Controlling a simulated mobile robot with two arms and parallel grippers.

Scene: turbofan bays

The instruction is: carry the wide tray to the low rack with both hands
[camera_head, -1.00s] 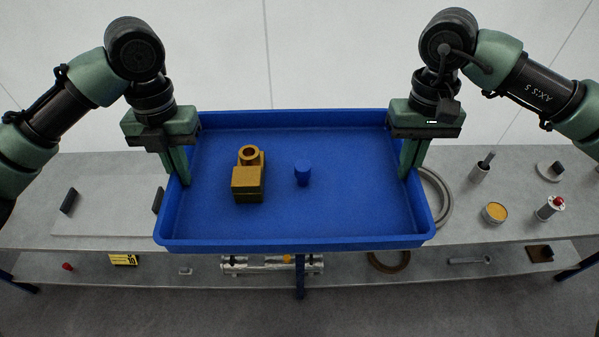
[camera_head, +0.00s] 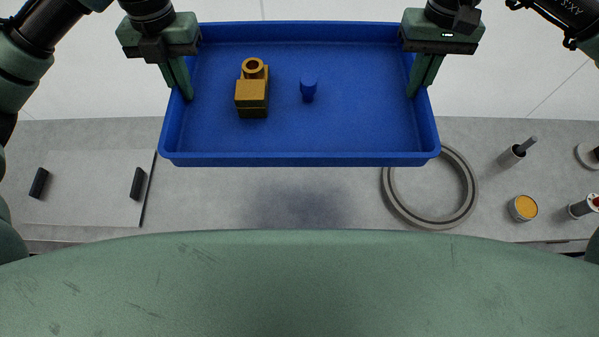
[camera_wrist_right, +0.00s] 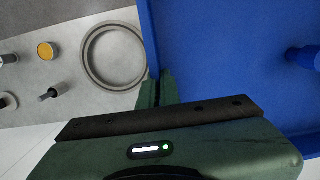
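The wide blue tray (camera_head: 300,160) is held level above the grey bench in the head view. A brass-coloured block fitting (camera_head: 252,92) and a small blue plug-like piece (camera_head: 308,88) stand in it. My left gripper (camera_head: 184,92) is shut on the tray's left wall. My right gripper (camera_head: 416,90) is shut on its right wall. In the right wrist view my right gripper's fingers (camera_wrist_right: 157,88) pinch the tray's wall (camera_wrist_right: 150,45). The low rack cannot be clearly made out now.
The bench top (camera_head: 300,200) below has a clear middle. A grey ring (camera_head: 430,215), a cup with a rod (camera_head: 515,152) and a tin of orange contents (camera_head: 523,208) stand on its right. A flat panel with two black handles (camera_head: 85,190) lies at left.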

